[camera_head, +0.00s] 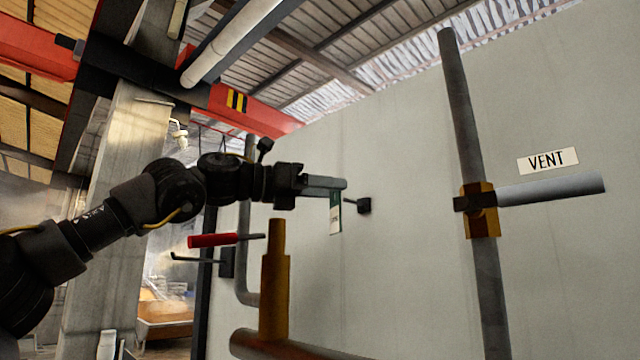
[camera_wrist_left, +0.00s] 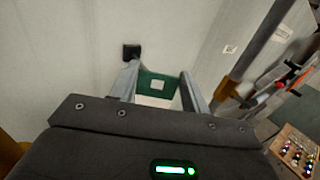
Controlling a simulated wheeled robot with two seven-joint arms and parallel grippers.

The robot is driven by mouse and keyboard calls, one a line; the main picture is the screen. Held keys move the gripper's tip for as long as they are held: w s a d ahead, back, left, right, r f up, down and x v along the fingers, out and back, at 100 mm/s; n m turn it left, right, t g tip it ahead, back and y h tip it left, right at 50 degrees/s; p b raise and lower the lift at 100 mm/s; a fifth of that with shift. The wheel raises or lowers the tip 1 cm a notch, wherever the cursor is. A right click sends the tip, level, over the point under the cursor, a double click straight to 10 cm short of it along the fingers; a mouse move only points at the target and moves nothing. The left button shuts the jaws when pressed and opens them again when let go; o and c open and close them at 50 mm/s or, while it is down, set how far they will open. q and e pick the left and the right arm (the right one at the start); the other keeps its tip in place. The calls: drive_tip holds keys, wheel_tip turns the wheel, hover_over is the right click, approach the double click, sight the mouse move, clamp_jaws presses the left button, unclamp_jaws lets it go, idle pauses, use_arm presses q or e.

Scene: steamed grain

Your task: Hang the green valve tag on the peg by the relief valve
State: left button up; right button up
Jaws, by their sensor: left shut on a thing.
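My left gripper (camera_head: 338,186) is shut on the green valve tag (camera_head: 335,212), which hangs below the fingertips with a green top and a white lower part. In the left wrist view, the tag (camera_wrist_left: 146,82) sits between the two fingers, with a pale square opening in its green part. A black peg mount (camera_head: 364,205) is on the wall just right of the tag; it also shows in the left wrist view (camera_wrist_left: 131,51). I cannot tell whether tag and peg touch. A brass valve body (camera_head: 274,285) stands below the gripper. My right gripper is not in view.
A red handle (camera_head: 212,240) and another black wall mount with a rod (camera_head: 227,262) are left of the brass body. A grey vertical pipe (camera_head: 462,110) with a brass fitting and a VENT label (camera_head: 548,160) are to the right. The wall between is clear.

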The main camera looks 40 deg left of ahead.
use_arm(q)
drive_tip(key=shift+w+f+p, duration=0.1)
drive_tip(key=shift+w+p, duration=0.4)
drive_tip(key=shift+w, duration=1.5)
drive_tip(key=shift+w+f, duration=0.15)
drive_tip(key=shift+w, duration=0.55)
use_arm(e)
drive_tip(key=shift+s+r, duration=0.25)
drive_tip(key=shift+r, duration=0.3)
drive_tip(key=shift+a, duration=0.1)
use_arm(q)
drive_tip(key=o, duration=1.1)
drive_tip(key=shift+c, duration=0.2)
drive_tip(key=shift+a, duration=0.1)
drive_tip(key=b+v, duration=0.5)
drive_tip(key=v, duration=0.5)
drive_tip(key=shift+s, duration=0.4)
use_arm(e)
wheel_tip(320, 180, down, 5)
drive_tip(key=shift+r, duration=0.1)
